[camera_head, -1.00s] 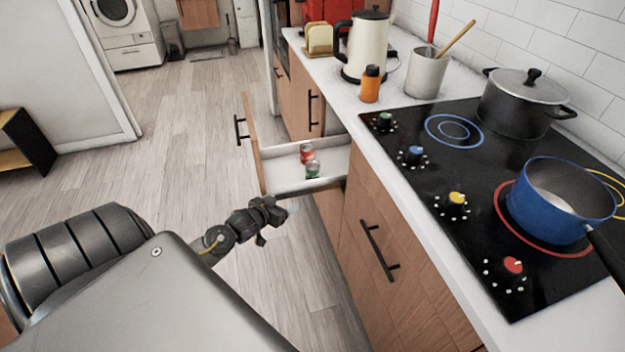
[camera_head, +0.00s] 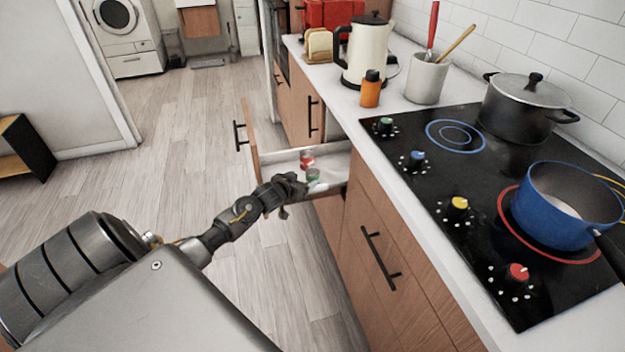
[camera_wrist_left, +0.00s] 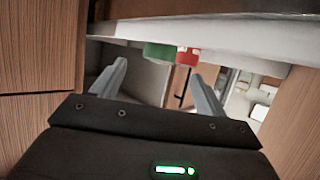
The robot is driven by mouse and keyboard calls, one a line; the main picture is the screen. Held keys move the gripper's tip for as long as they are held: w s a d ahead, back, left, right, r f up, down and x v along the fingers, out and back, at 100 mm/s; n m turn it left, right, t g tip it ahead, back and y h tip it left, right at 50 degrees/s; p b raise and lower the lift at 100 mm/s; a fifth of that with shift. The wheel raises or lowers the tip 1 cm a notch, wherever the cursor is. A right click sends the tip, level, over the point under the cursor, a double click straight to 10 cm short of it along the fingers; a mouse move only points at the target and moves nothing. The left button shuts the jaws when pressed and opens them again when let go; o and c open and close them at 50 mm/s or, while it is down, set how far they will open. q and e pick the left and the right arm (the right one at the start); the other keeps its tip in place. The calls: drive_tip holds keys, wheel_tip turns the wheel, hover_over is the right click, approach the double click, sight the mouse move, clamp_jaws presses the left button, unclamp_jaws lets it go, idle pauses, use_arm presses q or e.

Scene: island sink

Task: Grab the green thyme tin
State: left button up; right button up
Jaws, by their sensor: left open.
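The green thyme tin (camera_head: 313,175) stands in the open drawer (camera_head: 283,165), with a red-labelled tin (camera_head: 307,160) just behind it. My left gripper (camera_head: 312,187) is at the near side of the drawer, close to the green tin, and partly covers its lower part. In the left wrist view the green tin (camera_wrist_left: 160,52) shows beyond the two spread fingers, near the top centre, with the red tin (camera_wrist_left: 189,55) at its right. The fingers are open with nothing between them. My right gripper does not show.
The drawer front with its black handle (camera_head: 240,136) stands out over the floor. The counter edge overhangs the drawer on the right. A hob (camera_head: 440,180) with a blue saucepan (camera_head: 565,205) and an orange bottle (camera_head: 371,90) are on top. Floor at left is clear.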

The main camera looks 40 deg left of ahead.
sight(309, 174)
use_arm(q)
drive_tip(key=shift+w+a, duration=0.1)
drive_tip(key=shift+w, duration=0.35)
drive_tip(key=b+x, duration=0.1)
drive_tip(key=x, duration=0.3)
drive_tip(key=shift+w+f, duration=0.15)
drive_tip(key=shift+w, duration=0.4)
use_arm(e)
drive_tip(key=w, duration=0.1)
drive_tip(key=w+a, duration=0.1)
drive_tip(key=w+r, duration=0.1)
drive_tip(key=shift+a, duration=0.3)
